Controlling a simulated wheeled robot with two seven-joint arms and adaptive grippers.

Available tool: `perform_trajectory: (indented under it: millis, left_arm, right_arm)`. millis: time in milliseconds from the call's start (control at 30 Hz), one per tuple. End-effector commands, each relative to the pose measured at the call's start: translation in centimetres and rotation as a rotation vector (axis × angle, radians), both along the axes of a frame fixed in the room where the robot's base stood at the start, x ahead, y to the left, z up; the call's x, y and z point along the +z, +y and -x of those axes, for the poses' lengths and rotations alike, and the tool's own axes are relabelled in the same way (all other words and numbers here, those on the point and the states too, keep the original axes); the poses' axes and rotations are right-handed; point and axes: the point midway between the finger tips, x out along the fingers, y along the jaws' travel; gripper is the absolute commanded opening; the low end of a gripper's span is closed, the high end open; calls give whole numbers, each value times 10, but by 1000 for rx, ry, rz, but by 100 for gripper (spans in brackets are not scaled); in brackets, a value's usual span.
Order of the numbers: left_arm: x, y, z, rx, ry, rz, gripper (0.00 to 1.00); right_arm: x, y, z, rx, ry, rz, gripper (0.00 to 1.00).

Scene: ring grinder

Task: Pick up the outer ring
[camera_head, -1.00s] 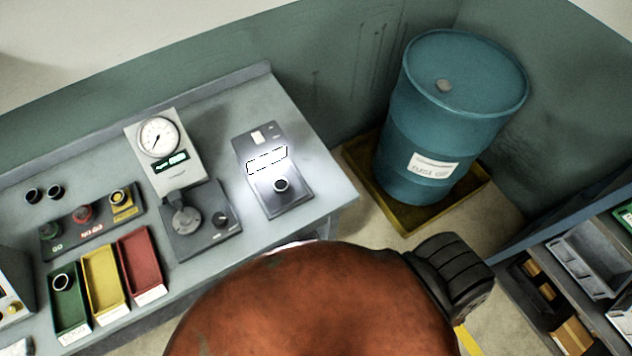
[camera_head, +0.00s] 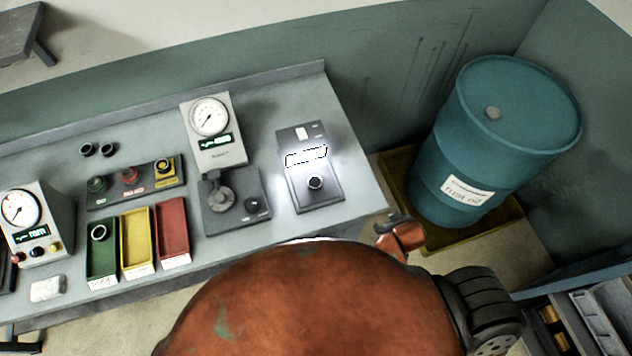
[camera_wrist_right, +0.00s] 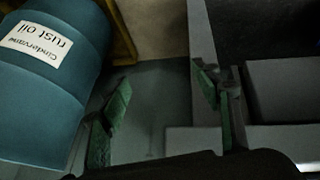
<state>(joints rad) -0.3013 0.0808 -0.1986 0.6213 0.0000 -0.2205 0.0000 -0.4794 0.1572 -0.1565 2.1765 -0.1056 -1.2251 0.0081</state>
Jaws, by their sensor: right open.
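Several small dark rings lie on the grey workbench, and I cannot tell which is the outer ring. Two rings (camera_head: 97,149) sit side by side at the back left. One ring (camera_head: 98,232) is in the green tray (camera_head: 101,265). Another ring (camera_head: 315,182) is on the lit inspection stand (camera_head: 322,200) at the right. My left gripper is not in view.
A teal oil drum (camera_head: 505,140) stands in a yellow tray right of the bench. A dial gauge stand (camera_head: 213,145), a button panel (camera_head: 125,185), yellow and red trays (camera_head: 172,230) and a second gauge box (camera_head: 38,225) occupy the bench. My orange body hides the front.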

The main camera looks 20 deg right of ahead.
Motion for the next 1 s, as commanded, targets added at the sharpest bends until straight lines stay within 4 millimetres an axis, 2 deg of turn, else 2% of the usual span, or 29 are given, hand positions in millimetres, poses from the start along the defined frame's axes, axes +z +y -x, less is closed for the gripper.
perform_trajectory:
  millis: [33, 100, 367, 567, 667, 767, 867, 967, 1000]
  left_arm:
    - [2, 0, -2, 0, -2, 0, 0]
    - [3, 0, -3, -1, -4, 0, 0]
    - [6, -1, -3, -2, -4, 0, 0]
    - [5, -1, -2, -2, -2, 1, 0]
    - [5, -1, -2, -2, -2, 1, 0]
    - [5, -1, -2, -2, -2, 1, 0]
    - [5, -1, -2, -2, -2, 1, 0]
    - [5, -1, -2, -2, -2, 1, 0]
    - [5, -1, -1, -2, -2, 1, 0]
  right_arm:
    - [20, -1, 0, -4, -15, 4, 58]
    - [41, -2, 1, -8, -30, 8, 58]
    - [108, -5, 11, -25, -77, 21, 58]
    - [159, -14, -57, 52, -298, 159, 58]
    - [196, -13, -93, 105, -433, 239, 58]
    - [242, -4, -128, 177, -585, 329, 58]
    - [301, 17, -162, 279, -769, 440, 58]
    - [374, 60, -190, 439, -998, 583, 58]
    - [406, 87, -196, 525, -1103, 651, 58]
